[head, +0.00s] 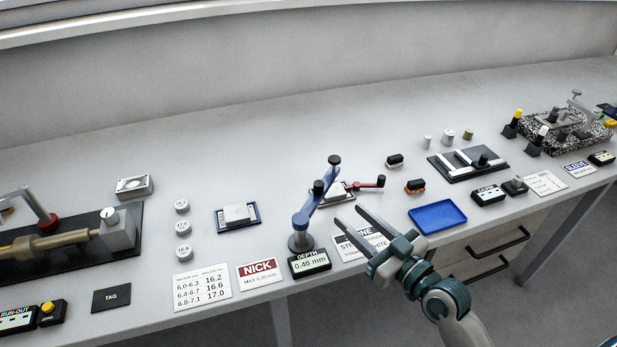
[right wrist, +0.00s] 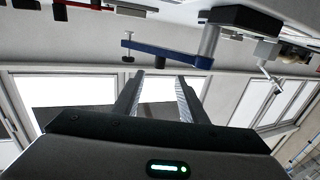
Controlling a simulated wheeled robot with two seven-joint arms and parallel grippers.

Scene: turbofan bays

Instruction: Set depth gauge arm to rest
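The depth gauge has a blue arm (head: 310,208) on a grey round post and base (head: 299,242). The arm points toward the back of the bench, with black knobs along it and at its far end. Its display (head: 310,263) reads 0.40 mm. In the right wrist view the blue arm (right wrist: 165,55) lies just beyond my fingertips, beside the grey post (right wrist: 209,45). My right gripper (head: 348,214) is open and empty, right of the gauge post; its spread fingers also show in the right wrist view (right wrist: 159,76). My left gripper is not in view.
A small block on a plate with a red lever (head: 367,184) lies close to the gauge arm's right side. A blue tray (head: 437,216) is to the right. A NICK card (head: 260,273) and a blue-edged pad (head: 237,217) are left.

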